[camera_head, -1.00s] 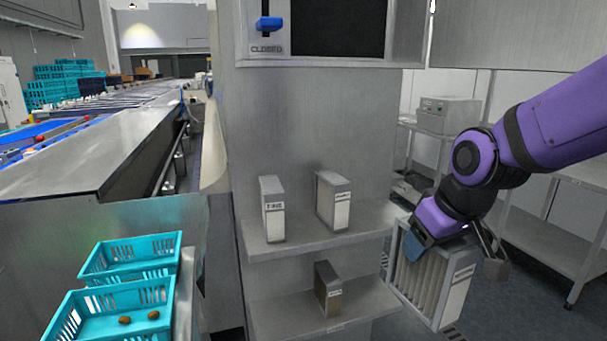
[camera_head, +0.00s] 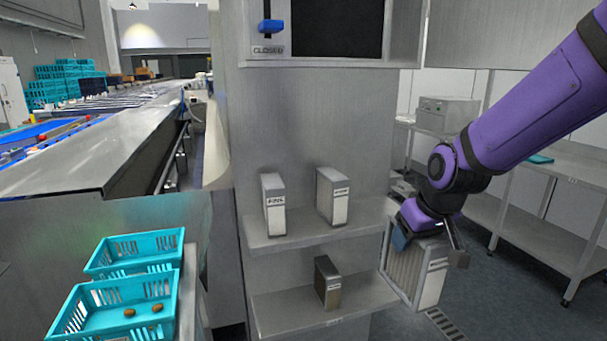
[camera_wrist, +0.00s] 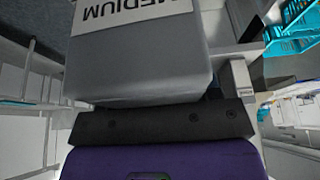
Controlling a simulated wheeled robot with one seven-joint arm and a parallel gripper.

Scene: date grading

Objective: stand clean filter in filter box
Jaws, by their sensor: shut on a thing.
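My gripper (camera_head: 428,238) is shut on a pleated filter (camera_head: 408,272) with a grey frame and pale pleats, right of the shelves. The filter hangs upright below the jaws, in the air. In the wrist view the held filter (camera_wrist: 140,60) fills the upper middle, and its white label reads MEDIUM, upside down. A steel cabinet (camera_head: 407,30) with a dark window, a blue lever (camera_head: 270,26) and a CLOSED label is at the top; I cannot tell if it is the filter box. The jaw tips are partly hidden.
The upper shelf (camera_head: 300,238) holds a filter labelled FINE (camera_head: 274,210) and another filter (camera_head: 333,200). The lower shelf (camera_head: 290,306) holds a darker filter (camera_head: 327,285). Turquoise crates (camera_head: 75,325) stand at lower left. A steel rack (camera_head: 540,225) is at right, with open floor before it.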

